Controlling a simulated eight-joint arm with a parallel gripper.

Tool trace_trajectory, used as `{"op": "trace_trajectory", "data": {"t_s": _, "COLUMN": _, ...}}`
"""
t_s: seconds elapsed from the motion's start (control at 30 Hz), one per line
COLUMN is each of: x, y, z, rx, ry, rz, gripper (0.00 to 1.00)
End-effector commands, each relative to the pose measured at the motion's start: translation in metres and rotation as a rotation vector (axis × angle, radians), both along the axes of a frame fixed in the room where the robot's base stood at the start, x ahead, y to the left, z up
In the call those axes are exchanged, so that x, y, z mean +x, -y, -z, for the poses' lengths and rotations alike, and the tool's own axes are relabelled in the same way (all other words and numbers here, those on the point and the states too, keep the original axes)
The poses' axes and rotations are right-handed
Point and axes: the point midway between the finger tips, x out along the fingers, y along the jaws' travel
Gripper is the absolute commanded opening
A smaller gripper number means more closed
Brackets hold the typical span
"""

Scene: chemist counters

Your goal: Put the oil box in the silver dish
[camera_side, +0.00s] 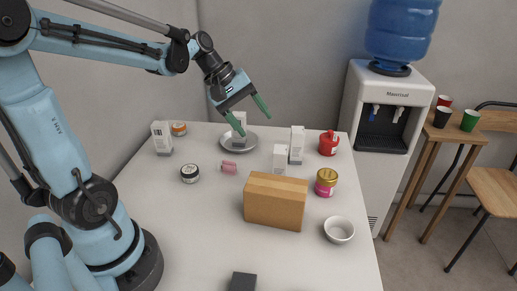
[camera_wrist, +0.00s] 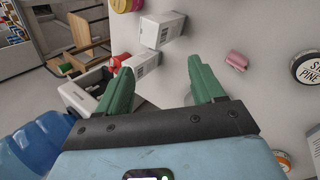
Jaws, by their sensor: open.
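The silver dish (camera_side: 255,146) is a shallow round plate near the back of the white counter.
Other white boxes stand at the left (camera_side: 161,136) and right of centre (camera_side: 297,142). A large brown box (camera_side: 275,203) stands mid-counter. A red bottle (camera_side: 328,145), a gold-lidded jar (camera_side: 326,183), a white bowl (camera_side: 339,230) and a pink roll (camera_side: 229,168) are nearby.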

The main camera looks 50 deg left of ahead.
Motion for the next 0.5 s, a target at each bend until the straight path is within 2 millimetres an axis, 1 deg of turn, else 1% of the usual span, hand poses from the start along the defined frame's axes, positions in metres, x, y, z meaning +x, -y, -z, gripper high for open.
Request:
{"op": "trace_trajectory", "data": {"t_s": 0.03, "x": -0.010, "y": 0.016, "z": 0.000, "rx": 0.081, "ry": 0.026, "rz": 0.084, "gripper": 0.68}}
{"op": "trace_trajectory", "data": {"t_s": 0.2, "x": -0.039, "y": 0.047, "z": 0.004, "rx": 0.372, "ry": 0.130, "rz": 0.375, "gripper": 0.68}}
{"op": "trace_trajectory", "data": {"t_s": 0.4, "x": -0.066, "y": 0.069, "z": 0.012, "rx": 0.681, "ry": 0.254, "rz": 0.699, "gripper": 0.68}}
{"op": "trace_trajectory", "data": {"t_s": 0.5, "x": -0.073, "y": 0.075, "z": 0.015, "rx": 0.788, "ry": 0.300, "rz": 0.812, "gripper": 0.68}}
